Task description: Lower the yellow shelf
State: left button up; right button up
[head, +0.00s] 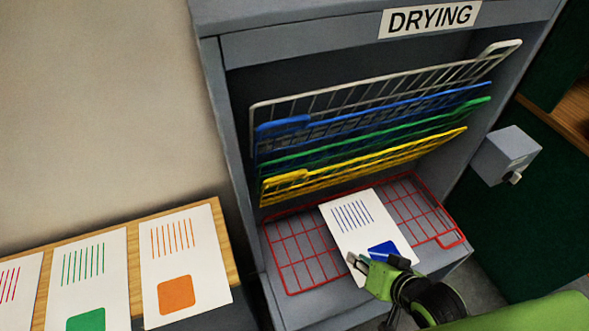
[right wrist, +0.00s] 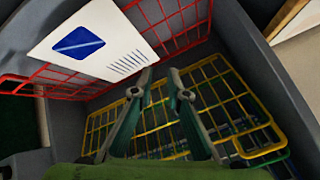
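The yellow shelf (head: 285,181) is a wire rack in the grey drying cabinet, tilted up under the green, blue and white shelves. It also shows in the right wrist view (right wrist: 254,96), beyond my fingers. The red shelf (head: 292,278) below lies lowered. A white sheet (head: 343,228) with blue lines and a blue square lies on it. My right gripper (head: 370,262) is in front of the sheet's near edge, below the yellow shelf. In the right wrist view its fingers (right wrist: 161,82) are apart with nothing between them. My left gripper is out of view.
The green shelf (head: 375,139), blue shelf (head: 283,127) and white shelf (head: 502,47) are tilted up close together. A grey box (head: 503,153) sits at the cabinet's right. A wooden table (head: 134,248) at left holds several printed sheets.

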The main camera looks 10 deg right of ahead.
notch_tip(320, 180, up, 8)
jog(key=w+a+m+t+y, duration=0.2)
jog(key=m+t+y, duration=0.1)
jog(key=m+t+y+p, duration=0.1)
jog(key=m+t+y, duration=0.1)
jog(key=m+y, duration=0.25)
send_near(290, 177)
jog(key=shift+h, duration=0.35)
jog(key=p+x, duration=0.3)
jog(key=x, duration=0.6)
jog(key=shift+a+r, duration=0.1)
jog(key=shift+r, duration=0.05)
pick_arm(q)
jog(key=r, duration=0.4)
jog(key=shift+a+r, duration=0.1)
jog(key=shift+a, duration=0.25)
pick_arm(e)
grip_shut()
